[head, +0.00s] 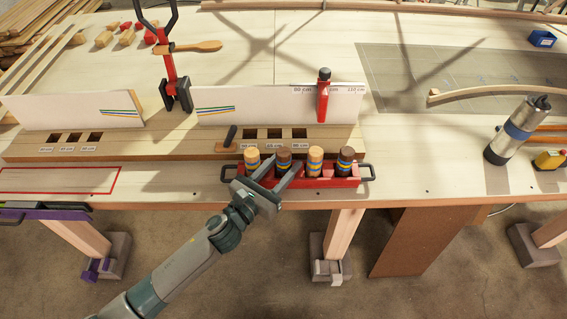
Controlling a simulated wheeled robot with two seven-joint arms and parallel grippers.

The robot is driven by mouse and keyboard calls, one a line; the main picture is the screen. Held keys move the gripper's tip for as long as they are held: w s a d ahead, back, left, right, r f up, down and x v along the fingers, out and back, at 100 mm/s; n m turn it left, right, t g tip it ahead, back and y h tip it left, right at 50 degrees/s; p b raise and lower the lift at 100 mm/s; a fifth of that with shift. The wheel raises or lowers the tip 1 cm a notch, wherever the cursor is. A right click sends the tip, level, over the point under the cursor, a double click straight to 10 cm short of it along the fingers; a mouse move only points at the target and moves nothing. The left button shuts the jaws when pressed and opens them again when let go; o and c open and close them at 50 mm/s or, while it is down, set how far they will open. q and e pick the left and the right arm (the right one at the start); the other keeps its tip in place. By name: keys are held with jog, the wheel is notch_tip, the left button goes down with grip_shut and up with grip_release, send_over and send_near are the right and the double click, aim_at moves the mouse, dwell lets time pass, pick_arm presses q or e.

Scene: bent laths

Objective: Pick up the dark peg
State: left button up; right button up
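A red tray (325,182) with black end handles stands at the table's front edge and holds a row of upright pegs with blue and yellow bands. One dark brown peg (283,158) is second from the left; another dark brown peg (346,157) is at the right end. A light peg (252,158) is at the left end, and a tan peg (314,158) stands between the dark ones. My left gripper (283,169) has its fingers at the second peg, seemingly one on each side. Whether they touch it cannot be told. My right gripper is not in view.
Behind the tray is a wooden board (180,146) with square holes and upright white panels (226,100).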

aim_at(281, 160)
pick_arm(q)
jog(key=shift+c, duration=0.2)
jog(key=c, duration=0.8)
jog(key=shift+r, duration=0.15)
jog(key=shift+r, duration=0.5)
jog(key=r, duration=0.3)
jog(key=shift+s+d+r, duration=0.1)
jog(key=shift+s+d, duration=0.05)
jog(key=shift+s, duration=0.15)
jog(key=s+d+r, duration=0.1)
jog(key=s+r, duration=0.1)
jog(key=s, duration=0.1)
jog(key=s+d+r, duration=0.1)
jog(key=s+r, duration=0.1)
jog(key=s, duration=0.2)
jog(key=s+d+r+b, duration=0.1)
jog(key=s+r, duration=0.1)
jog(key=s, duration=0.1)
jog(key=shift+s+r, duration=0.25)
jog(key=shift+s, duration=0.05)
